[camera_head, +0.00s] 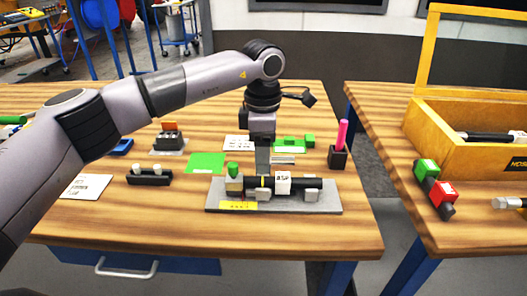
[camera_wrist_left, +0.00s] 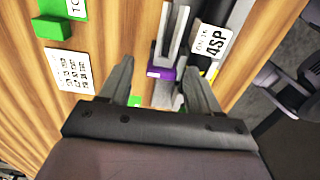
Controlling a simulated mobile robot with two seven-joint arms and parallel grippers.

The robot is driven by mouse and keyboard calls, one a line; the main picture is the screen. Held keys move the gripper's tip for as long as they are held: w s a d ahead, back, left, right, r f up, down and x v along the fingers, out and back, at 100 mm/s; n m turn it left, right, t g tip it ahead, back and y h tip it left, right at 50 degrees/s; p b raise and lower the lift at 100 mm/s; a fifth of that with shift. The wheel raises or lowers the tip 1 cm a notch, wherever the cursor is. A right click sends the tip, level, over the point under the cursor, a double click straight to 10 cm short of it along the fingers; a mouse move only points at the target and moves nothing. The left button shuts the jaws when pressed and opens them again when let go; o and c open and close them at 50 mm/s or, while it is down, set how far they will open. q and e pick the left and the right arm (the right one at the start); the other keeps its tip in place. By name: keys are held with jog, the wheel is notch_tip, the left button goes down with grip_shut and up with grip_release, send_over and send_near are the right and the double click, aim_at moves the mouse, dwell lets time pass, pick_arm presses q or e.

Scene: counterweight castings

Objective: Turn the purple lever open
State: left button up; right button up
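A small purple part (camera_wrist_left: 161,72), which looks like the purple lever, shows in the left wrist view with light grey upright pieces beside it. It lies close to a black cylinder bearing a white label (camera_wrist_left: 211,41). In the head view, the purple part is not visible; my arm and gripper cover that area. My left gripper (camera_wrist_left: 155,66) is open, its two fingers spread to either side of the purple part in the picture. I cannot tell whether they touch it. In the head view, my left gripper (camera_head: 262,168) points down just behind the black cylinder (camera_head: 305,183).
The cylinder sits on a grey plate (camera_head: 325,204) with a green knob (camera_head: 233,170) at its left end. A dark holder with a pink rod (camera_head: 342,133) stands to the right. A green mat (camera_head: 205,163) lies left of the gripper. The front wooden tabletop (camera_head: 150,225) is clear.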

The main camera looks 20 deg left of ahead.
pick_arm(q)
notch_tip(320, 180, up, 7)
jog(key=shift+r+b, duration=0.1)
jog(key=shift+b, duration=0.2)
dwell(0.4)
dwell(0.3)
